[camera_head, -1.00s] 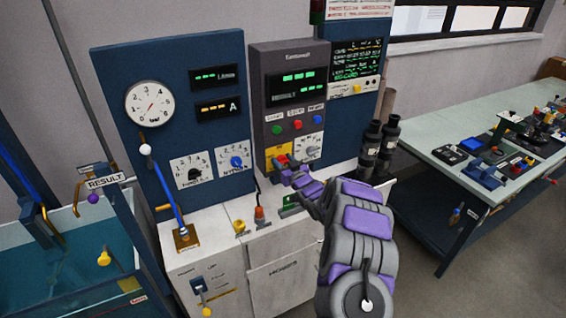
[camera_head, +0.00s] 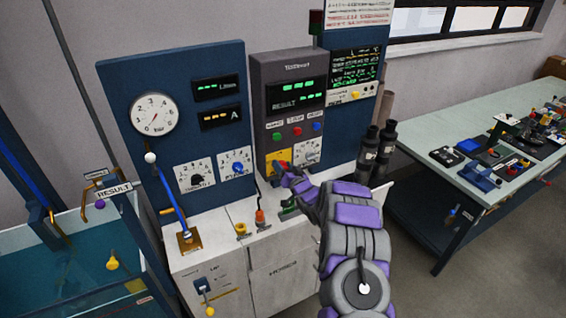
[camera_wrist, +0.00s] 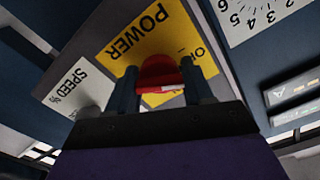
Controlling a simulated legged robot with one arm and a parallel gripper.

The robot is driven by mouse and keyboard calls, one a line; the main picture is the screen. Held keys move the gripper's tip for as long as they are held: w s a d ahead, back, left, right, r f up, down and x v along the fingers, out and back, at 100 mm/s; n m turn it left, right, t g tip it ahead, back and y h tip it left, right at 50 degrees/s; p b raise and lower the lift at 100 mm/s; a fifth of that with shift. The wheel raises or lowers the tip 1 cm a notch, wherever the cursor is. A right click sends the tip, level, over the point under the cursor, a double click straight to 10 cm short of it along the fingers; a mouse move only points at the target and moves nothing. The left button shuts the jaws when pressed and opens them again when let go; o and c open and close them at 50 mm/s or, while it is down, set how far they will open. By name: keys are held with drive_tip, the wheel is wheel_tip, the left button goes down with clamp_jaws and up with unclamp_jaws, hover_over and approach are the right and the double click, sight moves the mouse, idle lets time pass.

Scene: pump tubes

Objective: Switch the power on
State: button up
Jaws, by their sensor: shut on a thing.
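The power switch (camera_wrist: 158,75) is a red knob on a yellow plate marked POWER, seen upside down in the wrist view. In the head view the yellow plate (camera_head: 272,158) is low on the grey control panel (camera_head: 258,110), partly hidden by my gripper. My gripper (camera_wrist: 162,82) is shut on the red knob, with one finger on each side of it. In the head view my gripper (camera_head: 282,170) is at the panel's lower left. The green displays (camera_head: 296,92) on the panel are lit.
A dial (camera_head: 306,150) is right of the plate, below several coloured buttons (camera_head: 297,131). A blue lever (camera_head: 172,205) stands left. Dark cylinders (camera_head: 380,150) stand right of my arm. A water tank (camera_head: 60,265) is far left, a green workbench (camera_head: 440,150) right.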

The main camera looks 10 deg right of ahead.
drive_tip(key=m+p, duration=0.3)
drive_tip(key=m, duration=0.2)
drive_tip(key=shift+d+r+m+p, duration=0.1)
drive_tip(key=shift+m+p, duration=0.25)
drive_tip(key=shift+m, duration=0.05)
drive_tip(key=m+p, duration=0.2)
drive_tip(key=m, duration=0.2)
drive_tip(key=shift+f+m+p, duration=0.15)
drive_tip(key=shift+m+p, duration=0.2)
drive_tip(key=shift+m, duration=0.4)
drive_tip(key=shift+f+m+p, duration=0.15)
drive_tip(key=shift+m+p, duration=0.2)
drive_tip(key=shift+m, duration=0.4)
drive_tip(key=shift+d, duration=0.1)
drive_tip(key=o, duration=1)
drive_tip(key=shift+w+f, duration=0.1)
drive_tip(key=shift+o, duration=0.2)
drive_tip(key=shift+d, duration=0.1)
